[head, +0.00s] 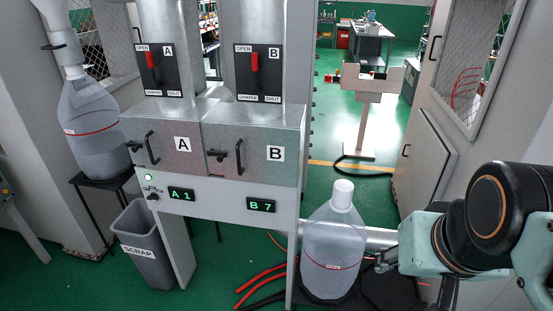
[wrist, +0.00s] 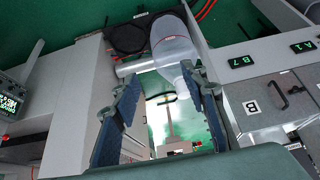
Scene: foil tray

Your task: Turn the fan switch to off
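The fan switch appears to be the small dark knob (head: 152,197) on the pale front panel of the cabinet, at its left end. A lit green lamp (head: 148,178) sits above it, with small lettering between that I cannot read. The knob's setting is too small to tell. My gripper (head: 385,262) is low at the right in the head view, beside the clear jug (head: 331,245) and well right of the knob. In the wrist view my gripper (wrist: 163,85) has its fingers wide apart with nothing between them. The knob does not show there.
Displays A 1 (head: 181,194) and B 7 (head: 261,205) glow right of the knob. Drawers A (head: 168,150) and B (head: 258,153) jut out above, with handles. A grey scrap bin (head: 145,245) stands below left. Red and black hoses (head: 262,283) lie on the floor.

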